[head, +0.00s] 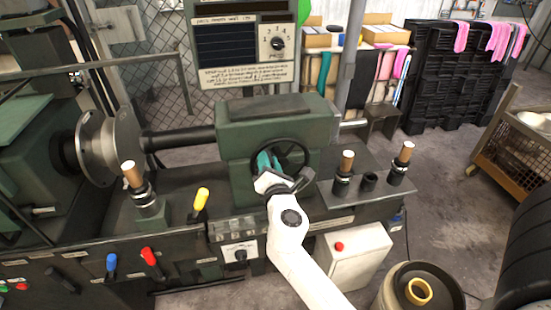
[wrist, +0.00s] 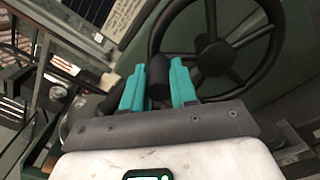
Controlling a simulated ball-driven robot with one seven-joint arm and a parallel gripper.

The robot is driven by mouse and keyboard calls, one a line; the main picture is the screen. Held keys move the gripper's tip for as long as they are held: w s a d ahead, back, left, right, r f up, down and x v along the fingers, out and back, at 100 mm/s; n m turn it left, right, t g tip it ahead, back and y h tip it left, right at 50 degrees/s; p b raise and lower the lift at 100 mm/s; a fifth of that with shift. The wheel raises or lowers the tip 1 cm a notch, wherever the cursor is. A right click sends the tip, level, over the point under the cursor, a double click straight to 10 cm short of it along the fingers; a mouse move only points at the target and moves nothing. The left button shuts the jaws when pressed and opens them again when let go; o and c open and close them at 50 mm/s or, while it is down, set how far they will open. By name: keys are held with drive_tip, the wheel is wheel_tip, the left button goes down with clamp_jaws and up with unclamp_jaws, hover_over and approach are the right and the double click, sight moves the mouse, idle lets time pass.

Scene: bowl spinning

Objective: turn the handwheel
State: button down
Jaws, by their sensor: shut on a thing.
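The black handwheel (head: 305,158) is mounted on the front of the green machine head (head: 240,125). My gripper (head: 265,162) reaches it from the front, with its teal fingers at the wheel's left side. In the wrist view the handwheel (wrist: 216,58) shows its spokes, hub and rim behind the fingers. A dark cylindrical handle (wrist: 159,76) at the wheel's left side sits between the teal fingers of my gripper (wrist: 160,84), which is shut on it. The lower part of the handle is hidden by the gripper body.
Black posts with wooden tops (head: 345,160) stand right of the wheel, and another (head: 133,175) stands at the left. A yellow lever (head: 201,198) rises left of my arm. A white box with a red button (head: 350,255) and a barrel (head: 395,290) stand below right.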

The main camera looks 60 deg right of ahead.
sight(256, 171)
drive_tip(key=f+n, duration=0.2)
drive_tip(key=n, duration=0.1)
drive_tip(key=w+a+f+n, duration=0.1)
drive_tip(key=f+n, duration=0.1)
drive_tip(key=n, duration=0.2)
drive_tip(key=w+a+f+n, duration=0.1)
drive_tip(key=f+n, duration=0.1)
drive_tip(key=n, duration=0.2)
drive_tip(key=shift+w+f, duration=0.1)
drive_tip(key=shift+f, duration=0.25)
drive_tip(key=shift+f+n, duration=0.4)
drive_tip(key=shift+n, duration=0.2)
drive_tip(key=shift+f, duration=0.15)
idle(0.4)
idle(0.3)
drive_tip(key=c, duration=1.1)
unclamp_jaws()
drive_tip(key=shift+o, duration=1.1)
drive_tip(key=shift+r, duration=0.25)
